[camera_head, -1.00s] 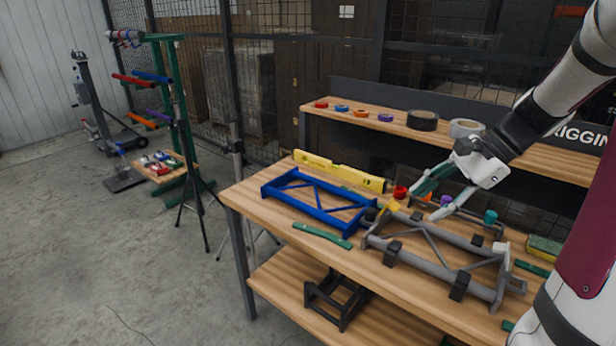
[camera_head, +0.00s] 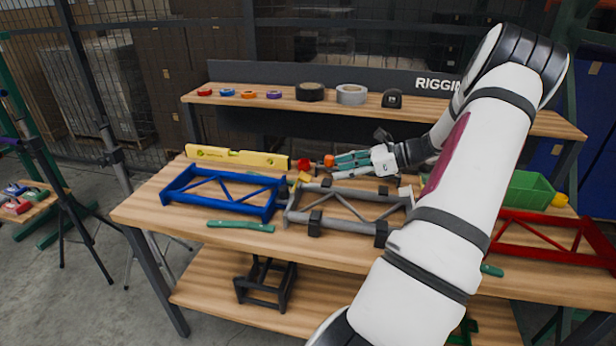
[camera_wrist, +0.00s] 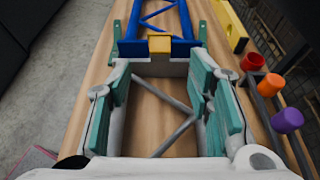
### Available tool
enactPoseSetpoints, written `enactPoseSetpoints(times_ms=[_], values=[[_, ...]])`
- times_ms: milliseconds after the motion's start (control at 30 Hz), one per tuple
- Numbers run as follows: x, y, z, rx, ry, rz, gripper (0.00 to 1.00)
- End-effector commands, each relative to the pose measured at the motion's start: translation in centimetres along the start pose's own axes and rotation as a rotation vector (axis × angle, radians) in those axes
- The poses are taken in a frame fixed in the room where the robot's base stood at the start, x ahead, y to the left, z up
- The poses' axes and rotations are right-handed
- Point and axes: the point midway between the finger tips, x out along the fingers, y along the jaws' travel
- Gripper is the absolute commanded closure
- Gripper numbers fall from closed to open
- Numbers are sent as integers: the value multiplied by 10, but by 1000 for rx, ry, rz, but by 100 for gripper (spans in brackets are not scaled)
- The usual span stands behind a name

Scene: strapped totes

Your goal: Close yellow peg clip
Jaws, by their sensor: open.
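The yellow peg clip (camera_head: 303,177) is a small yellow block where the blue truss (camera_head: 218,203) meets the grey truss (camera_head: 345,224) on the workbench. In the wrist view the clip (camera_wrist: 159,44) sits ahead, centred between my fingers, at the end of the blue truss. My gripper (camera_head: 336,165) points left in the head view, over the back of the grey truss and right of the clip. In the wrist view my gripper (camera_wrist: 160,72) is open, its teal-padded fingers wide apart and nothing between the pads but truss and bench below. Whether the clip is latched cannot be told.
Red (camera_wrist: 254,61), orange (camera_wrist: 270,84) and purple (camera_wrist: 287,120) pieces stand along the right in the wrist view. A yellow level (camera_head: 238,156) lies behind the blue truss. A green bar (camera_head: 240,227) lies in front.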

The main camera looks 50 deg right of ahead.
Motion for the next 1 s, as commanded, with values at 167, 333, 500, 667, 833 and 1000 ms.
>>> enactPoseSetpoints(times_ms=[167, 333, 500, 667, 833, 1000], values=[[38, 1, 0, 0, -2, 3, 53], [69, 1, -1, 0, -1, 3, 53], [90, 0, 0, -1, 0, 2, 53], [99, 0, 0, 0, 1, 1, 53], [101, 0, 0, -1, 1, 1, 53], [101, 0, 0, -1, 1, 1, 62]])
